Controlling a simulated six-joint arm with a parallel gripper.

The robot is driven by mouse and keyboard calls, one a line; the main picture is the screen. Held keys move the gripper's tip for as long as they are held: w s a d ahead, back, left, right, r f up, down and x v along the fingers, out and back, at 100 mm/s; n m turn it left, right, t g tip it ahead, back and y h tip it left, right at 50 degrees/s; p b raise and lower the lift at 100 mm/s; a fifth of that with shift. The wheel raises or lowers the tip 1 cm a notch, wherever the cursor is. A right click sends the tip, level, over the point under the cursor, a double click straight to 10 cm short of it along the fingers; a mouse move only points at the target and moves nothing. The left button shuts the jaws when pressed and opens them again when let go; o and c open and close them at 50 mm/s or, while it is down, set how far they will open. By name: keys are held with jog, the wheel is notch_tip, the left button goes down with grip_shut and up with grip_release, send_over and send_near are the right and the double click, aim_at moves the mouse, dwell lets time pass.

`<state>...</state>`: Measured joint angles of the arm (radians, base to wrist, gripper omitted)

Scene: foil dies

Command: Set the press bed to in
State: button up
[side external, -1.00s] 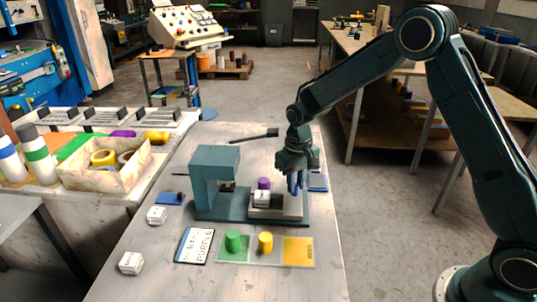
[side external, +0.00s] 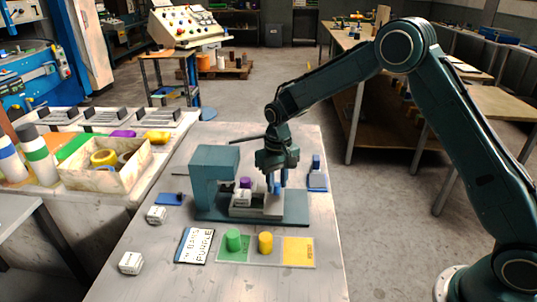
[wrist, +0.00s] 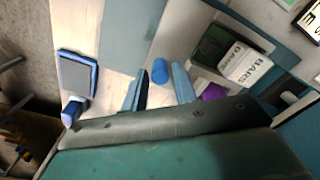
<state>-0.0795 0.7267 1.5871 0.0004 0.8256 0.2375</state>
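The teal press (side external: 212,165) stands on a flat teal base on the table. Its pale sliding bed (side external: 268,208) carries a white block marked BARS (wrist: 245,65) and a purple cylinder (side external: 245,183). The block sits by the right edge of the press head in the side view; how far it lies beneath is hard to tell. A blue upright knob (wrist: 160,70) stands at the bed's right end. My gripper (side external: 277,182) is lowered there, its fingers apart on either side of the knob. The wrist view shows gaps beside it; any contact is unclear.
A card reading BARS PURPLE (side external: 195,246) lies in front of the press. A green cylinder (side external: 233,239) and yellow cylinder (side external: 265,242) stand beside it. White blocks (side external: 156,215) (side external: 130,263) lie left. A blue pad (side external: 317,184) with a blue post lies right of the base.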

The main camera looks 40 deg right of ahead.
jog(key=shift+r, duration=0.1)
notch_tip(320, 180, up, 14)
dwell(0.7)
jog(key=shift+s+a+f, duration=0.1)
jog(key=shift+s+f, duration=0.05)
jog(key=shift+f, duration=0.1)
jog(key=shift+s+a+f+t+h, duration=0.1)
jog(key=shift+s+f+t+h, duration=0.1)
jog(key=shift+s+t, duration=0.65)
jog(key=shift+s+a+f+t+h, duration=0.1)
jog(key=shift+s+a+f+t, duration=0.05)
jog(key=shift+s+t, duration=0.7)
jog(key=shift+s+a+f+t+h, duration=0.1)
jog(key=shift+s+f+t, duration=0.1)
jog(key=shift+s+t, duration=0.65)
jog(key=shift+s+g, duration=0.25)
jog(key=shift+x, duration=6.9)
jog(key=shift+s, duration=0.1)
